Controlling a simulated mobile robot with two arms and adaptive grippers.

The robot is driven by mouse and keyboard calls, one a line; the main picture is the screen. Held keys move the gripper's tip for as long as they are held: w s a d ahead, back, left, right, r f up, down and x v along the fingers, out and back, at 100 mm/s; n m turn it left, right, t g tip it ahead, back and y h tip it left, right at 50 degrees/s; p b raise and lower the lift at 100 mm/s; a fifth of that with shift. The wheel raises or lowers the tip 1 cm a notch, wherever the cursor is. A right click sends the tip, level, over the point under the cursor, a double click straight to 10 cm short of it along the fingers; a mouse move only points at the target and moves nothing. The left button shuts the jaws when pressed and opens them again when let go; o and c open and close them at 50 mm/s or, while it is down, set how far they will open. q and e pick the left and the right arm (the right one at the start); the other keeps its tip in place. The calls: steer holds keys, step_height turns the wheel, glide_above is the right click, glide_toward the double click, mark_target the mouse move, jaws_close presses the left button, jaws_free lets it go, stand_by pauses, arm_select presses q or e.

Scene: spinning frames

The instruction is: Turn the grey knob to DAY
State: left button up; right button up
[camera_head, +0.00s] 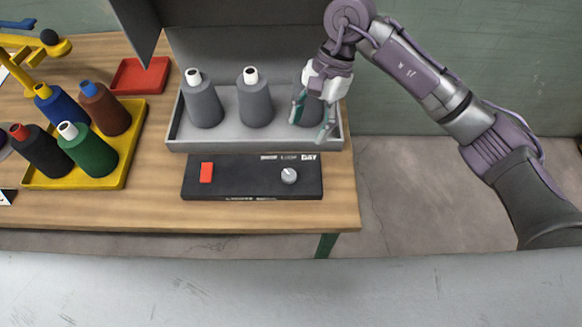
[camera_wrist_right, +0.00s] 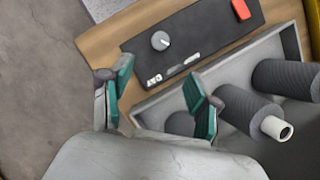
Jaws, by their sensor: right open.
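The grey knob (camera_head: 289,176) sits on the right part of a black control panel (camera_head: 240,188) at the table's front. Several small labels run along the panel's back edge; the rightmost reads DAY (camera_head: 309,157). The knob also shows in the right wrist view (camera_wrist_right: 160,40), where DAY (camera_wrist_right: 154,79) is on its gripper side. I cannot clearly tell where the knob points. My right gripper (camera_head: 311,128) is open, with green-padded fingers, above the grey tray behind the panel, apart from the knob. It hides part of the rightmost grey bobbin. My left gripper is not in view.
A red switch (camera_head: 206,172) is on the panel's left. The grey tray (camera_head: 178,146) behind holds three grey bobbins. A yellow tray (camera_head: 118,184) with several coloured bobbins and a red tray (camera_head: 126,88) stand left. The table's front edge is close to the panel.

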mark_target(290, 174)
steer(key=p+x, duration=0.3)
steer(key=x, duration=1)
steer(key=shift+s+a+f, duration=0.15)
steer(key=shift+f, duration=0.1)
steer(key=c, duration=1.1)
steer(key=shift+c, duration=0.2)
